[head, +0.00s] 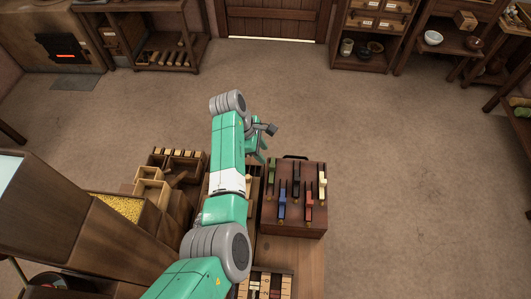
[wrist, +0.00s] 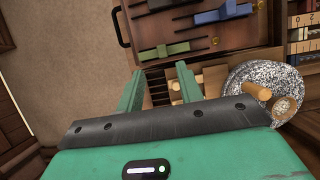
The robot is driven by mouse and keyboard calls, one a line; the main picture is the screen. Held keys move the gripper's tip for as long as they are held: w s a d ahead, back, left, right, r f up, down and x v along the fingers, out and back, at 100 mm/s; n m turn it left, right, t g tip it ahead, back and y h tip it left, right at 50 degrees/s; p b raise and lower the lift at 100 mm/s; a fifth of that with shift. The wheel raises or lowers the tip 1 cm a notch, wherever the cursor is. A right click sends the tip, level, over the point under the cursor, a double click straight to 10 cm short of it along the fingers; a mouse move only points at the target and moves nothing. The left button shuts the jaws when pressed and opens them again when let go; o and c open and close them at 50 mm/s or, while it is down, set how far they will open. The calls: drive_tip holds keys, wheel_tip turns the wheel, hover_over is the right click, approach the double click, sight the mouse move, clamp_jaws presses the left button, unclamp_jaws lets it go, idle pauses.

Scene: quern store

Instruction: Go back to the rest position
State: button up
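My gripper (head: 264,143) is in the middle of the head view, at the end of my raised green arm, near the top left of the lever box. In the wrist view my gripper (wrist: 158,80) has its two green fingers apart, with nothing held between them. Beyond the fingers lies a slotted wooden piece (wrist: 157,92), partly hidden by them.
The brown lever box (head: 268,212) holds several coloured levers. A speckled grey round stone (wrist: 240,78) with a wooden handle shows in the wrist view. A tray of yellow grain (head: 118,207) stands left of my arm. The floor (head: 400,170) on the right is clear.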

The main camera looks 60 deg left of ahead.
idle(0.6)
drive_tip(key=w+d+r+m+t+y, duration=0.25)
drive_tip(key=w+r+m+y, duration=0.35)
drive_tip(key=r, duration=0.5)
drive_tip(key=w+d+r+m+t+y, duration=0.1)
drive_tip(key=w+d+r+m+t, duration=0.2)
drive_tip(key=w+r, duration=0.7)
drive_tip(key=w+d+r+m+t+y, duration=0.25)
drive_tip(key=d+r+m+t, duration=0.5)
drive_tip(key=d+r, duration=0.85)
drive_tip(key=s+d+r+m+t+h, duration=0.4)
drive_tip(key=s+d+r+m, duration=0.3)
drive_tip(key=d+r, duration=0.45)
drive_tip(key=s+d+r+m+t+h, duration=0.35)
drive_tip(key=s+d+r+m, duration=0.4)
drive_tip(key=d+r, duration=0.45)
wheel_tip(320, 180, up, 29)
drive_tip(key=n+p, duration=0.1)
drive_tip(key=p, duration=2.9)
drive_tip(key=shift+w+r+t+y, duration=0.15)
drive_tip(key=shift+t+y, duration=0.15)
drive_tip(key=shift+t, duration=0.05)
